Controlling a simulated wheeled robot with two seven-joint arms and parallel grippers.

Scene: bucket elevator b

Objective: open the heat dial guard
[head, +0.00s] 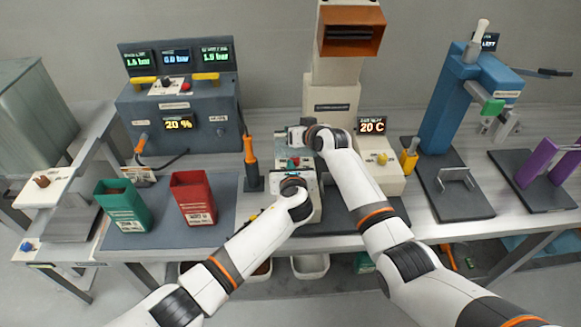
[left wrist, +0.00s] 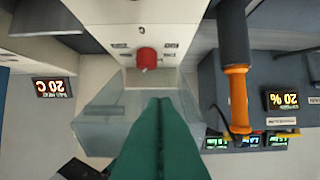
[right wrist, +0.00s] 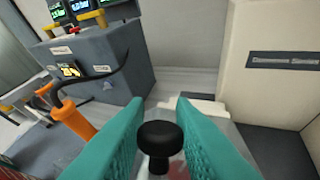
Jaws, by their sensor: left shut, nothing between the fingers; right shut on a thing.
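The red heat dial (left wrist: 147,58) sits on a white panel in the left wrist view, and it shows small in the head view (head: 293,162). The clear, box-like guard (left wrist: 105,112) is beside the dial in the left wrist view; its exact tilt is hard to tell. My right gripper (right wrist: 160,112) is shut on a black knob (right wrist: 158,140), with a clear panel and a blurred red patch behind it. My left gripper (left wrist: 158,100) is shut and empty, its green fingers in front of the guard; whether they touch it is unclear.
An orange-handled tool (head: 250,150) stands left of the dial unit. A box with a 20 C display (head: 372,126) and yellow knob is at right. Green (head: 122,205) and red (head: 193,198) bins stand on the left mat. Both arms are close together.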

